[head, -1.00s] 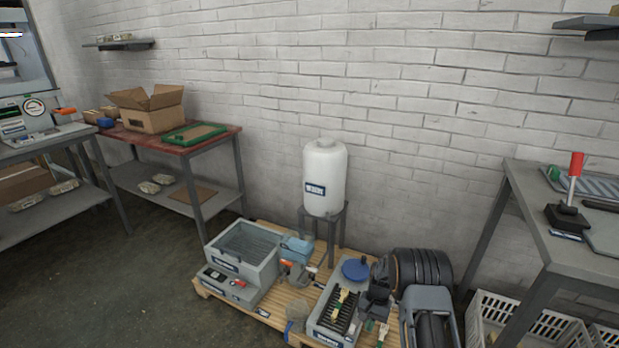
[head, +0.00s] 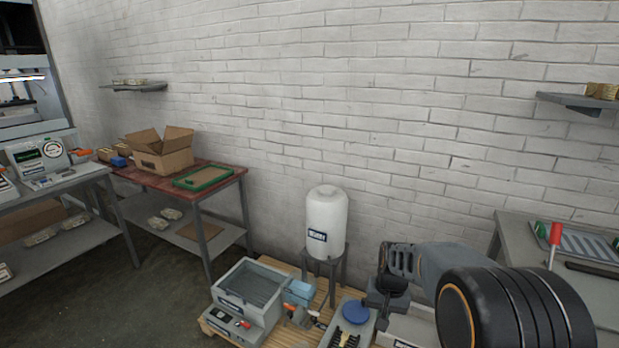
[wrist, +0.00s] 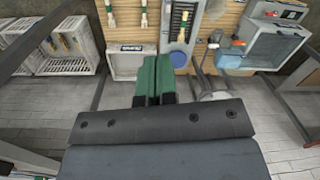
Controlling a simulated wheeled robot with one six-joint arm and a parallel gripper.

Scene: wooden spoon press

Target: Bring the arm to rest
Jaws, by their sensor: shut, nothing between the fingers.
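My gripper (wrist: 158,80) shows in the wrist view with its two green fingers side by side, closed together and with nothing between them. Below the fingers in that view is the dark wrist body. In the head view my arm (head: 500,300) is raised at the lower right, in front of the pallet area and the right table; the fingertips cannot be made out there.
A pallet bears a grey bin (head: 250,288) and a blue round lid (head: 355,312). A white tank (head: 327,222) stands behind. A red-topped table (head: 225,178) holds an open cardboard box (head: 160,152). A grey table (head: 510,232) is at right; the wall is behind.

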